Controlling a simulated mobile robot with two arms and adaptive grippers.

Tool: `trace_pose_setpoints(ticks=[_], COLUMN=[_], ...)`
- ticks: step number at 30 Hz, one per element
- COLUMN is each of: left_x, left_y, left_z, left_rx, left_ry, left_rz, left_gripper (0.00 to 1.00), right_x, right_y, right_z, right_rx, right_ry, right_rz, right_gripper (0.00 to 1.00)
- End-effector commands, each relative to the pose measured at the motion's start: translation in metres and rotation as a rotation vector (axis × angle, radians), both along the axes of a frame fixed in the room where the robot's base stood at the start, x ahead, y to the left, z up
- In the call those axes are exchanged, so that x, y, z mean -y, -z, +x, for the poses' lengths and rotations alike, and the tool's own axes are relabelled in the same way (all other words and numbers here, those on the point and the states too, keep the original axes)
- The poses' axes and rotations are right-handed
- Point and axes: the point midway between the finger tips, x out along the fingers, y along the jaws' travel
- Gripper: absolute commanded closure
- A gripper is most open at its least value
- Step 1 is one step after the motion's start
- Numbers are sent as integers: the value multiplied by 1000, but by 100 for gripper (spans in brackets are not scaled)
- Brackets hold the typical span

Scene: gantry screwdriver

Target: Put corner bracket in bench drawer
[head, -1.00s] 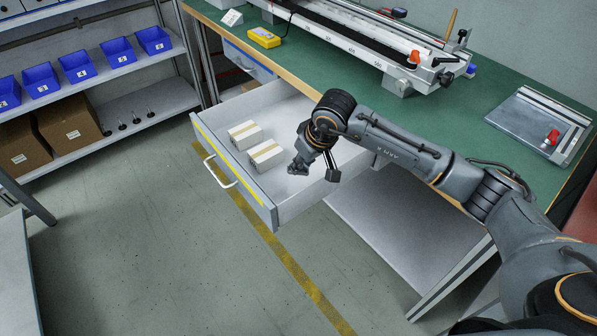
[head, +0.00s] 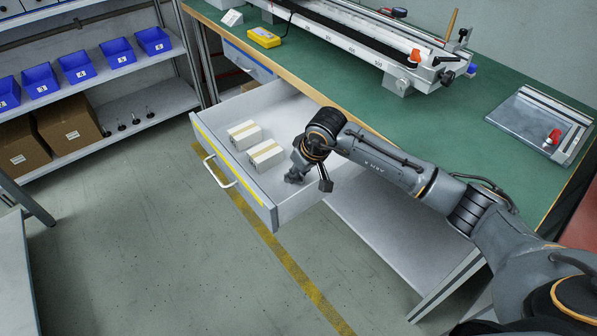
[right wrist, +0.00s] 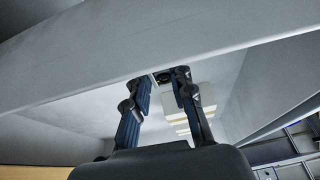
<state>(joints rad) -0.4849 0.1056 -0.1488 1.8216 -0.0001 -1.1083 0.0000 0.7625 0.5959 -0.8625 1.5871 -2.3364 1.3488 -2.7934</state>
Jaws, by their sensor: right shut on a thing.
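The bench drawer (head: 280,122) stands pulled open under the green bench, and its light grey inside is in view. My right gripper (head: 294,178) is over the drawer's near right part, close to the front panel, pointing down. In the right wrist view its two fingers (right wrist: 160,78) are closed on a small dark piece, which I take to be the corner bracket (right wrist: 163,77). Most of it is hidden by the fingertips, and its shape cannot be made out. In the head view the bracket cannot be told from the dark gripper. My left gripper is not in view.
Two pale cartons (head: 266,155) lie in the drawer left of my right gripper. The drawer handle (head: 220,172) faces the open floor. The bench (head: 450,130) edge runs behind my right arm. Shelves with blue bins (head: 78,67) stand at the left.

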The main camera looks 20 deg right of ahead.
Motion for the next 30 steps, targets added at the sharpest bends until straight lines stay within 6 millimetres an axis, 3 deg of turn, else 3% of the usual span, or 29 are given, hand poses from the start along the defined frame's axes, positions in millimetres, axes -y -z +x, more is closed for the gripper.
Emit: trace_pose_setpoints(ticks=[2, 3, 6, 18, 20, 30], left_x=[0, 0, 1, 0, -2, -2], left_y=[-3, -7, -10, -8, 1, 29], left_z=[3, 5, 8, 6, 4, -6], left_rx=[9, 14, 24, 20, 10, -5], left_ry=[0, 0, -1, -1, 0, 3], left_rz=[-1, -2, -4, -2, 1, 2], left_gripper=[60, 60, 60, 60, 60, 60], right_x=[0, 0, 0, 0, 0, 12], right_y=[1, 0, 0, -2, -4, -75], right_z=[0, 0, 0, 0, 0, -26], right_rx=[1, 0, 0, 0, 0, 5], right_ry=[0, 0, 0, 0, 0, -1], right_rz=[0, 0, 0, 0, 1, -2], right_gripper=[100, 70, 54, 54, 54, 54])
